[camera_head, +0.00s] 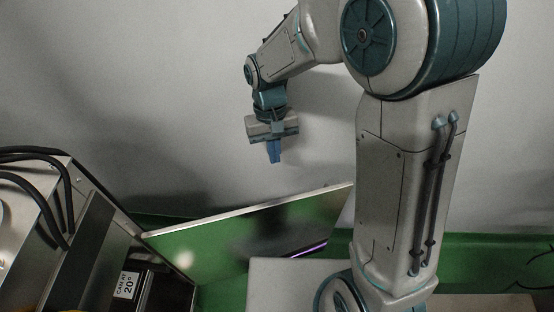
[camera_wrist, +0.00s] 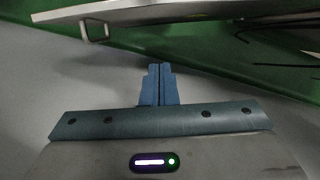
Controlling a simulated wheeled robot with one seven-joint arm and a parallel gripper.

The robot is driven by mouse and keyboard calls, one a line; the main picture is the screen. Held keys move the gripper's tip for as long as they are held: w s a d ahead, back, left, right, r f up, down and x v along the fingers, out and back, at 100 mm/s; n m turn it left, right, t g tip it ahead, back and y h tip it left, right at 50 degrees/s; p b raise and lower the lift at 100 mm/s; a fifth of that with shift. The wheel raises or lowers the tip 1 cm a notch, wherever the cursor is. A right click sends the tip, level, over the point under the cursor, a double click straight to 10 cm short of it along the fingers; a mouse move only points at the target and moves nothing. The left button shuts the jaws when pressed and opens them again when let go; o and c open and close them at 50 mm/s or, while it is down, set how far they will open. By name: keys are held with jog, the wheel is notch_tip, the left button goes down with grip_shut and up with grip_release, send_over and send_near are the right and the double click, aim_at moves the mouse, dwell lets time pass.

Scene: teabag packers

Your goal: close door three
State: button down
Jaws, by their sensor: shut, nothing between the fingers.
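A metal door (camera_head: 262,227) stands wide open in the head view, hinged at its left end to a metal machine (camera_head: 92,240).
Black cables (camera_head: 38,170) curve over the machine at the left. A pale wall (camera_head: 180,90) stands behind my arm.

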jog(key=s+d+f, duration=0.2)
jog(key=s+f, duration=0.3)
jog(key=f, duration=0.2)
jog(key=shift+s+f+b, duration=0.25)
jog(key=shift+s+b, duration=0.1)
jog(key=shift+b, duration=0.05)
